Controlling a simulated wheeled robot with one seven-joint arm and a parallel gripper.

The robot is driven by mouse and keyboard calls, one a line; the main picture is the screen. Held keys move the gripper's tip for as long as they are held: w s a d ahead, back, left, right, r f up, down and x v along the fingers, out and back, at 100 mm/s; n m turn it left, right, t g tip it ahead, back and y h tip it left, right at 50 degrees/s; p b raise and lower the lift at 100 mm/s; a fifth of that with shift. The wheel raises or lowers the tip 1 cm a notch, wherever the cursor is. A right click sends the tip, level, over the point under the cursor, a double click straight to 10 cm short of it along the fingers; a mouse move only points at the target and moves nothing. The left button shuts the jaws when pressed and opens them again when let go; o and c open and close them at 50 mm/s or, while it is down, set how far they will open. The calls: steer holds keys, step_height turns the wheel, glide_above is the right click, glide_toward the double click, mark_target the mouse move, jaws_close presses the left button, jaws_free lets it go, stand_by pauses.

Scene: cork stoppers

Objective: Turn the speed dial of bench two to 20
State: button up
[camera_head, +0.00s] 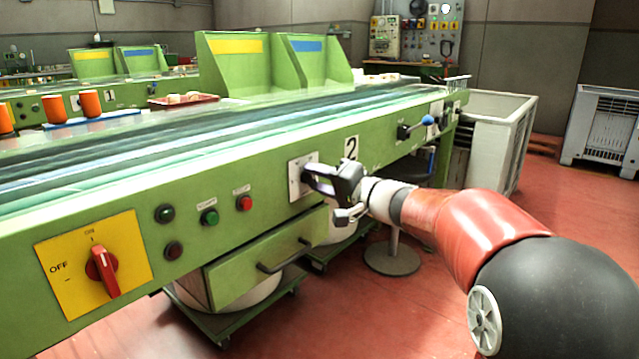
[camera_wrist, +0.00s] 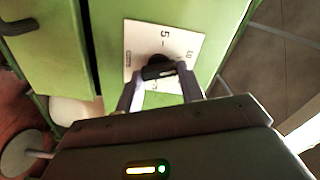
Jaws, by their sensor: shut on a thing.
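The speed dial's white plate (camera_head: 296,182) is on the green front of bench two, left of the "2" sign (camera_head: 351,148). In the wrist view the plate (camera_wrist: 183,43) shows a 5 and what looks like a 10, seen turned. The dark dial knob (camera_wrist: 156,61) is at its middle. My gripper (camera_head: 312,177) reaches the plate from the right. In the wrist view my gripper (camera_wrist: 160,74) is shut on the knob, one finger on each side. The pointer and the rest of the scale are hidden, so I cannot read the setting.
Left of the dial are a red button (camera_head: 244,203), a green button (camera_head: 209,216) and a red rotary switch (camera_head: 103,271) on a yellow plate. A drawer with a dark handle (camera_head: 285,255) is below. A blue-knobbed lever (camera_head: 427,120) is at right. Open red floor lies in front.

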steer(key=m, duration=0.4)
steer(key=m+b, duration=0.1)
steer(key=m, duration=0.2)
steer(key=m+b, duration=0.1)
steer(key=m, duration=0.3)
steer(key=shift+f+m, duration=0.25)
steer(key=shift+m, duration=0.05)
steer(key=m+p, duration=0.3)
steer(key=m, duration=0.3)
steer(key=shift+s, duration=0.1)
steer(key=shift+a+f+m+p, duration=0.1)
steer(key=shift+f+m+p, duration=0.1)
steer(key=shift+m+p, duration=1.7)
steer(key=shift+s+m+b, duration=0.1)
steer(key=shift+m+b, duration=0.4)
steer(key=shift+m, duration=0.2)
steer(key=o, duration=1)
steer(key=v, duration=0.7)
steer(key=shift+s+d, duration=0.25)
steer(key=shift+d, duration=0.05)
